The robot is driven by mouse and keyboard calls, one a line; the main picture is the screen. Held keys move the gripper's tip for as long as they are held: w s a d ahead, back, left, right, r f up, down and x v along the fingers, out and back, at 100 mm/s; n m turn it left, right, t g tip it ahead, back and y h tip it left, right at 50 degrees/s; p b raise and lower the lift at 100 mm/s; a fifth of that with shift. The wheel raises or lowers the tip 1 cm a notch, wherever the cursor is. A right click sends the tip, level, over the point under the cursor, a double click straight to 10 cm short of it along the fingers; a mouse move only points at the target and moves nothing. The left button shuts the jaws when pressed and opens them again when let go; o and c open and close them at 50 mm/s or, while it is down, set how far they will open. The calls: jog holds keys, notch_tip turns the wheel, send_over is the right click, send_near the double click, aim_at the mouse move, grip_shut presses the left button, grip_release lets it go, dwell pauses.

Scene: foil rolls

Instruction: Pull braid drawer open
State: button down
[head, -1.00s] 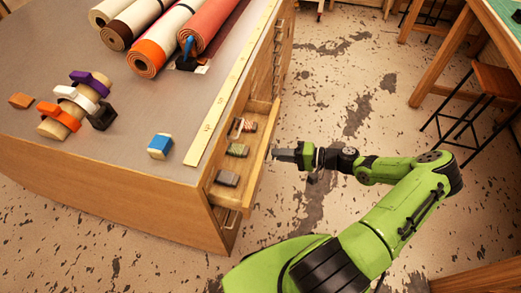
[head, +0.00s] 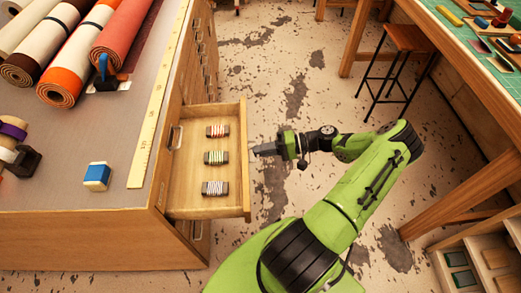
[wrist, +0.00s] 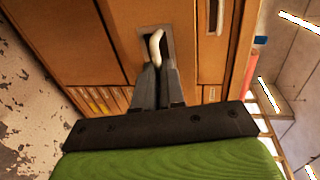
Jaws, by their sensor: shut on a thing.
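The braid drawer (head: 245,185) stands well open from the side of the wooden cabinet in the head view. Three striped braid bundles lie inside it in a row: a red-and-white one (head: 217,131), a green-and-white one (head: 216,157) and a dark-and-white one (head: 215,188). My gripper (head: 254,150) is at the middle of the drawer's outer front. In the wrist view, my gripper (wrist: 157,70) is shut on the pale curved drawer handle (wrist: 155,46), which shows between the fingertips. The head view does not show the handle clearly.
The cabinet's grey top (head: 95,140) carries several rolls, a yellow ruler (head: 160,95) and a blue-and-cream block (head: 97,176). A stool (head: 405,45) and a green-topped workbench (head: 480,50) stand at the right.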

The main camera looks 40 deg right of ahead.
jog(key=c, duration=1.2)
grip_release()
jog(key=shift+c, duration=0.2)
jog(key=p+v, duration=0.1)
jog(key=v, duration=1.4)
jog(key=shift+s+d+p, duration=0.2)
jog(key=shift+d+p, duration=0.1)
jog(key=shift+d, duration=0.05)
jog(key=shift+w+r, duration=0.1)
jog(key=shift+r, duration=0.1)
